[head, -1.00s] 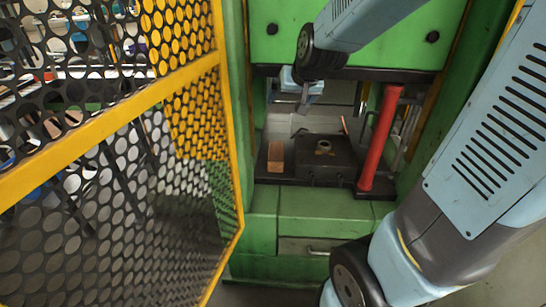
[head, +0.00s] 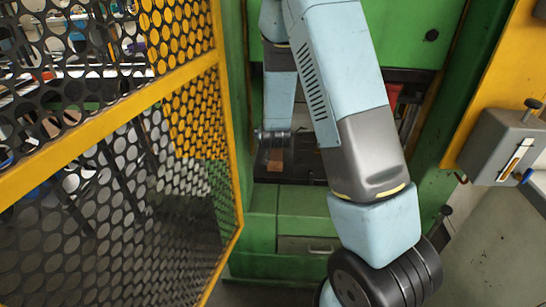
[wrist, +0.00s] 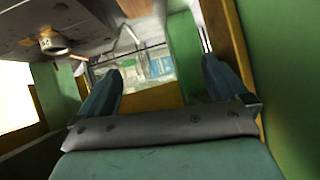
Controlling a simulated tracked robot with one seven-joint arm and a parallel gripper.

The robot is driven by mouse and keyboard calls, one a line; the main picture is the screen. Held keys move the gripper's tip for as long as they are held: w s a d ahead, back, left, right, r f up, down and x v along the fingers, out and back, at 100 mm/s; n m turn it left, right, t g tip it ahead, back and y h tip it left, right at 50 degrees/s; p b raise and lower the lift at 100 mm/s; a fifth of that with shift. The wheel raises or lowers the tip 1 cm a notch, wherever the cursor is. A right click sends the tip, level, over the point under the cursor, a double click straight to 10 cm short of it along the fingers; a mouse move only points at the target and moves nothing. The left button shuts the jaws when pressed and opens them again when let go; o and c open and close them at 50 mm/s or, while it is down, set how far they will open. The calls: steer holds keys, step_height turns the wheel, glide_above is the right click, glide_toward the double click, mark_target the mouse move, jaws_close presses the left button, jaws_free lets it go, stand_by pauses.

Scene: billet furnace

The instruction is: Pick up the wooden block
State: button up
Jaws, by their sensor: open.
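The wooden block (head: 275,158) is a small brown block on the dark press bed. In the head view my wrist hides much of it. In the wrist view a brown piece that looks like the block (wrist: 135,8) is cut off at the top edge, next to the dark die. My gripper (wrist: 163,82) is open, and its two fingers are apart with nothing held between them. In the head view its end is over the block's spot, but the fingers are hard to make out. I cannot tell the exact gap to the block.
The green press (head: 410,35) frames the opening closely on both sides. The dark die (wrist: 30,25) with a round fitting shows in the wrist view. A red post (head: 393,95) is mostly hidden by my arm. A yellow mesh gate (head: 230,150) stands at left, and a grey control box (head: 495,145) at right.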

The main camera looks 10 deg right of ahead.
steer(key=t+h, duration=0.2)
glide_toward(275, 152)
steer(key=r+v, duration=0.1)
steer(key=v, duration=0.3)
steer(key=x, duration=0.9)
steer(key=f+x, duration=0.1)
steer(key=x, duration=0.4)
steer(key=shift+s, duration=0.15)
steer(key=c, duration=1.3)
steer(key=shift+o, duration=0.2)
steer(key=shift+r, duration=0.15)
